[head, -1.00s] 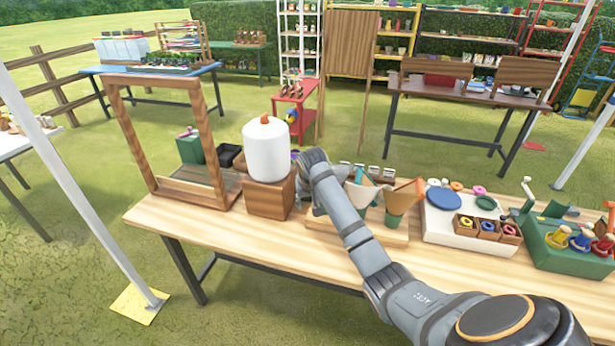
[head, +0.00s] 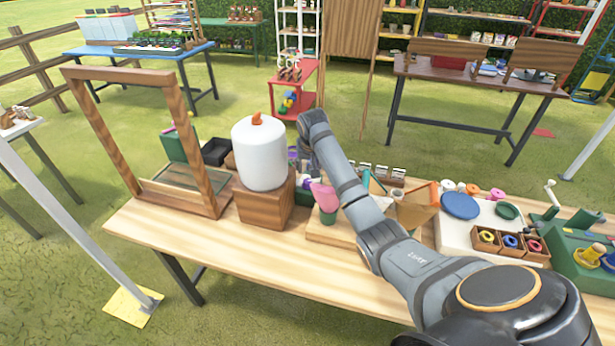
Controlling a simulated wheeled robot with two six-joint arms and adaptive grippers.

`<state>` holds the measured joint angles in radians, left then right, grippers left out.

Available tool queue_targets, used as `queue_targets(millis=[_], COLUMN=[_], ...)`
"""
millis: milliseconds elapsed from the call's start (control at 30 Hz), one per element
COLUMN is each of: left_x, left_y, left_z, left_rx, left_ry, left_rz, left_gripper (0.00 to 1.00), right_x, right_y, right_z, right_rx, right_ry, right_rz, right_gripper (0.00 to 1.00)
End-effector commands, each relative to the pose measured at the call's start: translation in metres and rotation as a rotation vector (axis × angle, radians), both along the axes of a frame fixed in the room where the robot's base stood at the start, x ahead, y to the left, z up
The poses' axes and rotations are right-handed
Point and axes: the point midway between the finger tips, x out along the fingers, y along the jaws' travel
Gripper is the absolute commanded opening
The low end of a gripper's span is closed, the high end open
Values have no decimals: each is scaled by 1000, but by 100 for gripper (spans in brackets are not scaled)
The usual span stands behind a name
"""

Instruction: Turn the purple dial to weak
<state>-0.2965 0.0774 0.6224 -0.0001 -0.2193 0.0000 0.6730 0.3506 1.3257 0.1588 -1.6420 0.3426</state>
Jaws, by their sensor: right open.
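My right arm reaches in from the lower right, over the wooden table. Its far end bends down behind the white canister, where my right gripper (head: 304,162) is small and partly hidden. The gripper is open, but its fingers are hard to make out. A small purple patch (head: 293,152) shows just right of the canister, close to the gripper. I cannot tell if this is the dial, and no weak mark is readable. Contact between gripper and purple part cannot be told. My left gripper is not in view.
The white canister (head: 260,153) stands on a wooden block (head: 264,205) beside the gripper. A wooden frame (head: 143,140) stands to the left. Cones, a white board (head: 462,236) and a green box (head: 583,268) stand on the right. The table's front strip (head: 210,250) is clear.

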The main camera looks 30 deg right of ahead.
Motion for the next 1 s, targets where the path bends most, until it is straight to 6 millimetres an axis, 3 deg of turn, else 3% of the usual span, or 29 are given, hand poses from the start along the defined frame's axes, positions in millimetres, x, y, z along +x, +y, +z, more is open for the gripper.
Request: queue_targets(millis=[200, 400, 567, 833, 1000], left_x=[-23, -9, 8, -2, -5], left_y=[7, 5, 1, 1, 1], left_z=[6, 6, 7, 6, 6], left_rx=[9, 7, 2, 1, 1], left_ry=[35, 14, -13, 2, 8], left_rz=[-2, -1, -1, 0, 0], left_gripper=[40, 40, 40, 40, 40], right_x=[14, 27, 31, 31, 31], right_y=[-7, -14, -16, -16, -16], right_z=[-43, -75, -86, -88, -87], right_rx=[3, 1, 1, 0, 0], right_ry=[6, 3, 2, 1, 1], right_rz=[0, 0, 0, 1, 1], right_gripper=[41, 41, 41, 41, 18])
